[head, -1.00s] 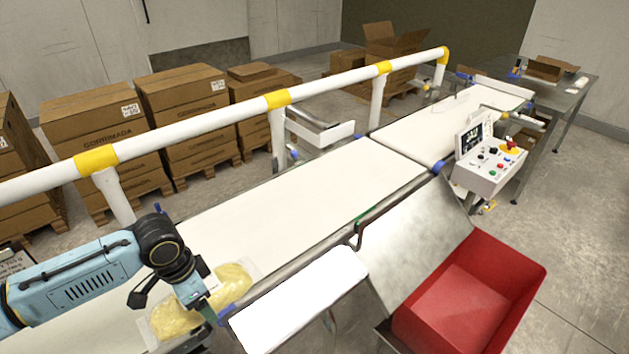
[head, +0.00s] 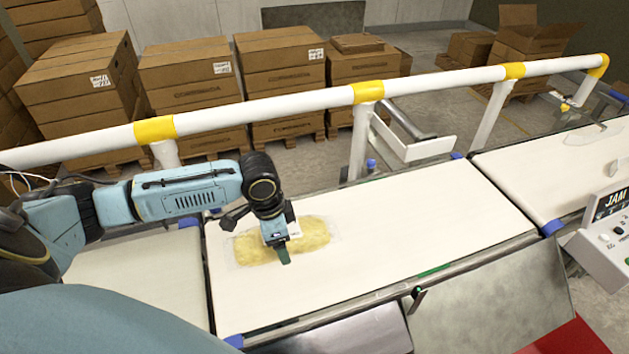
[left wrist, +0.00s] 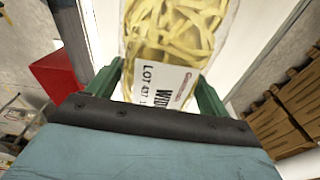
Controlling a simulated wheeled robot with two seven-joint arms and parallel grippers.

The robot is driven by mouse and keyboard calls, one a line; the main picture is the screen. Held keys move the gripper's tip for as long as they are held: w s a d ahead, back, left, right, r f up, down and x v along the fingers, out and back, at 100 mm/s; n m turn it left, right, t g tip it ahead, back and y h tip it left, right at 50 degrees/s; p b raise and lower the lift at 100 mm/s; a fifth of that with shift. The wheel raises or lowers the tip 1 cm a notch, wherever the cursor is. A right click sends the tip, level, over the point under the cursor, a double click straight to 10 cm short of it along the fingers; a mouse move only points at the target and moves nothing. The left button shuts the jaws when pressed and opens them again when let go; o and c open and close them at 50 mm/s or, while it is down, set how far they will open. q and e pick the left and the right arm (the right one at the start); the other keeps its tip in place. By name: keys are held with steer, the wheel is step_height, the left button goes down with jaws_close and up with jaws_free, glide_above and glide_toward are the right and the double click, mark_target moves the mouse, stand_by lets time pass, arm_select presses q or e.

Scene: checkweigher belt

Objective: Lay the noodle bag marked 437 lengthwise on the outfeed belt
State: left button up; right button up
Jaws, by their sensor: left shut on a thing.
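The noodle bag (head: 316,233) is a clear pack of yellow noodles with a white label. In the left wrist view the bag (left wrist: 172,35) shows its label, which reads LOT 437. My left gripper (head: 281,257) is shut across the bag's middle, with a green finger on each side of the label (left wrist: 158,88). The bag is over the near left part of the middle white belt (head: 420,215), its long side roughly along the belt. I cannot tell whether its underside touches the belt. My right gripper is not in view.
Another white belt (head: 140,285) lies left, across a narrow gap, and a further belt (head: 540,160) lies right. A white rail with yellow bands (head: 265,105) runs behind. A metal chute (head: 490,300), red bin (head: 570,338) and control box (head: 605,240) are at front right.

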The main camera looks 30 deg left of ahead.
arm_select(q)
step_height(320, 180, down, 10)
steer(key=shift+r, duration=0.2)
steer(key=shift+f, duration=0.1)
stand_by(0.3)
steer(key=o, duration=1.3)
steer(key=r, duration=0.8)
steer(key=s+a+r, duration=0.1)
steer(key=r, duration=0.3)
steer(key=shift+s, duration=0.1)
